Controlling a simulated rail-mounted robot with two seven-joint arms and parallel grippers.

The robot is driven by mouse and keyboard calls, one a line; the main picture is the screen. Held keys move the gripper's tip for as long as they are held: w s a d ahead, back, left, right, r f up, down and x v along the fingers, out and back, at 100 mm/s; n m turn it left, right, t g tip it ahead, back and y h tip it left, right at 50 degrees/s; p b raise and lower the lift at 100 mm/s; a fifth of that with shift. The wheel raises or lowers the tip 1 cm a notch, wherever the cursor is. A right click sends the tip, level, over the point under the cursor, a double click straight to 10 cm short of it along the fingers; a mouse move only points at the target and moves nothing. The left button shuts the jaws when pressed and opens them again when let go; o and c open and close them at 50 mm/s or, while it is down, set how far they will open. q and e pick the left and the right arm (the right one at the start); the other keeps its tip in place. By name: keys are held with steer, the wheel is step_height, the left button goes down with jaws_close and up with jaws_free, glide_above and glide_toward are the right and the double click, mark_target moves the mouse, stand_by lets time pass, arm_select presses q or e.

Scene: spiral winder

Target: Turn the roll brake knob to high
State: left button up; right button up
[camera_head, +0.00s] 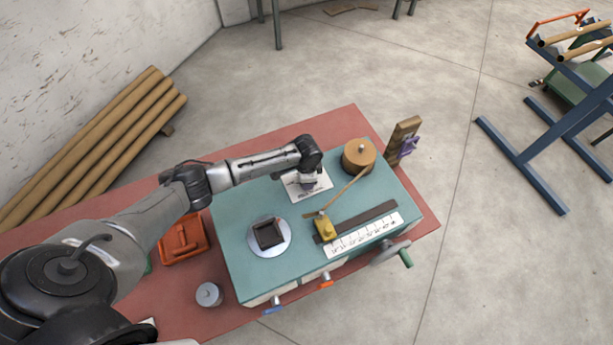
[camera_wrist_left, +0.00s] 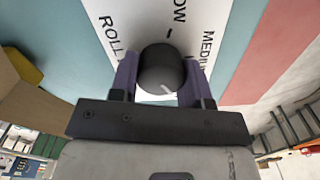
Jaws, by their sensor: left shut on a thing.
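The roll brake knob (camera_wrist_left: 162,70) is round and black with a short white pointer line. It stands on a white label plate (camera_wrist_left: 120,30); the letters "ROLL", "OW" and "MEDIU" can be read, and the rest is hidden or out of frame. The pointer line slants toward the lower right of the left wrist view. My left gripper (camera_wrist_left: 162,85) is shut on the knob, one purple finger on each side. In the head view the plate (camera_head: 294,190) lies on the teal machine top (camera_head: 235,210), and my left wrist covers the knob. My right gripper is not in view.
A cardboard roll (camera_head: 358,158) and a wooden post (camera_head: 402,140) stand right of the plate. A yellow guide (camera_head: 324,228), a scale strip (camera_head: 365,236) and a round dish (camera_head: 281,245) lie in front. A red tool (camera_head: 182,240) and a grey cylinder (camera_head: 208,294) sit at left.

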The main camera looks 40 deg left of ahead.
arm_select(q)
steer(key=shift+m, duration=0.8)
steer(key=o, duration=0.9)
steer(key=shift+o, duration=0.2)
steer(key=shift+r, duration=0.1)
steer(key=shift+r, duration=0.3)
step_height(320, 180, up, 13)
